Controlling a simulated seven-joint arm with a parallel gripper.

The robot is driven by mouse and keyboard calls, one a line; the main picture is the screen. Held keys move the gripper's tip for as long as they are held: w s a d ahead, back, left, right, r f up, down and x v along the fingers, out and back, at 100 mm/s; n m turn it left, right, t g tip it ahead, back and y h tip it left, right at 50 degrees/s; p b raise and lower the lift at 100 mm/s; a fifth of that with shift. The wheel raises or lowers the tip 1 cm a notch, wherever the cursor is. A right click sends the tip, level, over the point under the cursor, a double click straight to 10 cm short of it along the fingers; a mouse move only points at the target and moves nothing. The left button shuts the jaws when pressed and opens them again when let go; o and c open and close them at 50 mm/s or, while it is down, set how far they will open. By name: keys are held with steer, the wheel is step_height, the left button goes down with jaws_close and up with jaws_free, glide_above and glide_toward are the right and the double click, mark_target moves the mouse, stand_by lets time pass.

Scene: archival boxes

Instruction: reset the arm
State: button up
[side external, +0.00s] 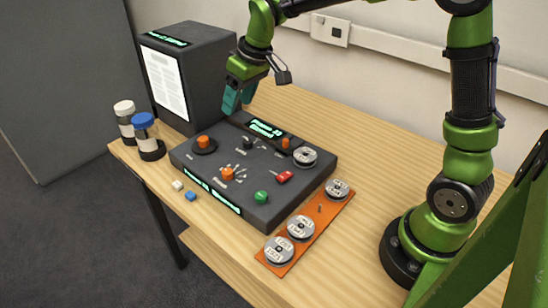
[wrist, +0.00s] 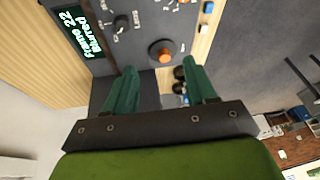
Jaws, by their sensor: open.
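My gripper (side external: 236,100) is green with teal fingers and hangs above the back left part of the dark control console (side external: 208,170). In the wrist view the two fingers of my gripper (wrist: 162,75) are spread apart with nothing held between them. An orange knob (wrist: 160,52) shows just beyond the fingertips in that view. The console carries several knobs, including a green one (side external: 261,196) and a red one (side external: 284,176). A lit sign (wrist: 78,32) on it reads "Frame 22 Blurred".
A dark box (side external: 205,70) with a white sheet stands behind the console's left. Two bottles, white-capped (side external: 124,108) and blue-capped (side external: 143,121), stand at the table's left edge. An orange plate (side external: 322,212) with several discs lies right of the console.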

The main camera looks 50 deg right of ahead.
steer(key=s+d+r+m+t, duration=0.1)
steer(key=s+r+m, duration=0.1)
steer(key=s, duration=0.9)
steer(key=s+d+r+m+t, duration=0.1)
steer(key=s+r+m+t, duration=0.1)
steer(key=s, duration=0.9)
steer(key=shift+s+m+t, duration=0.3)
steer(key=shift+m, duration=0.4)
